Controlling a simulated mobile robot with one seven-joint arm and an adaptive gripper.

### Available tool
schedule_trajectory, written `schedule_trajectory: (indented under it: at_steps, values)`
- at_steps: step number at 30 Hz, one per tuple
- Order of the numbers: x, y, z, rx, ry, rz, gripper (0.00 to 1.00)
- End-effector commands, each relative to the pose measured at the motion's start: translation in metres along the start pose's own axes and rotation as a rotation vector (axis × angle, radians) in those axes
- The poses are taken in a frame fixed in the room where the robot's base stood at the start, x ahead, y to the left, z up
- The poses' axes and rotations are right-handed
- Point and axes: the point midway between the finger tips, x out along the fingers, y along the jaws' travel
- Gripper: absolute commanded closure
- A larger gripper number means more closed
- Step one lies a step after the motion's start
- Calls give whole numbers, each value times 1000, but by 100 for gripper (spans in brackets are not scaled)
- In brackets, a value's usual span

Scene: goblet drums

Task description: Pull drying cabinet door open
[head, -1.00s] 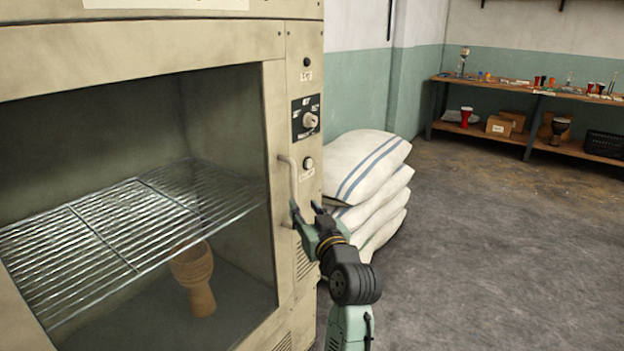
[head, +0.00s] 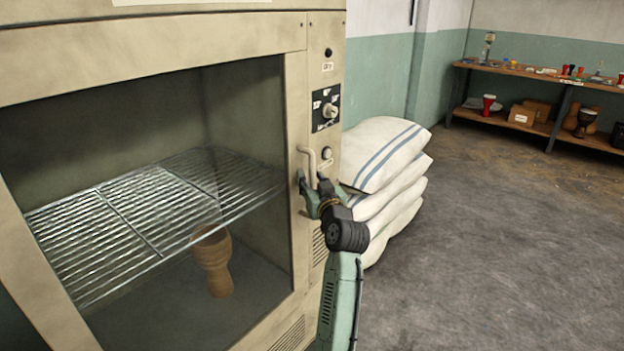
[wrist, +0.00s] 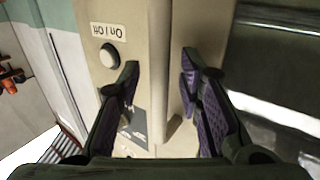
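The beige drying cabinet (head: 328,60) fills the left of the head view. Its glass-fronted door (head: 297,110) looks closed. A pale vertical handle (head: 304,158) is on the door's right edge. My gripper (head: 311,184) is at the handle's lower half and partly hides it. In the wrist view my gripper (wrist: 159,85) has its two fingers apart, facing the cabinet front, with an inverted on/off label and round button (wrist: 109,54) beside the left finger.
Inside the cabinet are a wire rack (head: 150,205) and a goblet drum shell (head: 214,262) beneath it. Stacked white sacks (head: 385,160) stand right of the cabinet, close to my arm. A workbench (head: 540,78) stands along the back wall. The floor at right is clear.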

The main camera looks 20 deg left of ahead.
Motion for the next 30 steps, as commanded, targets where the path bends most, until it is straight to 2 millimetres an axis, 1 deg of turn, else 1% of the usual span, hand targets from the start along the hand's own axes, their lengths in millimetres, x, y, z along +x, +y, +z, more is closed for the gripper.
schedule_trajectory:
  at_steps: [4, 18, 19, 30]
  values:
    - [0, 0, 0, 0, 0, 0, 68]
    - [0, 0, 0, 0, 0, 0, 99]
    - [0, 0, 0, 0, 0, 0, 100]
    - [0, 0, 0, 0, 0, 0, 100]
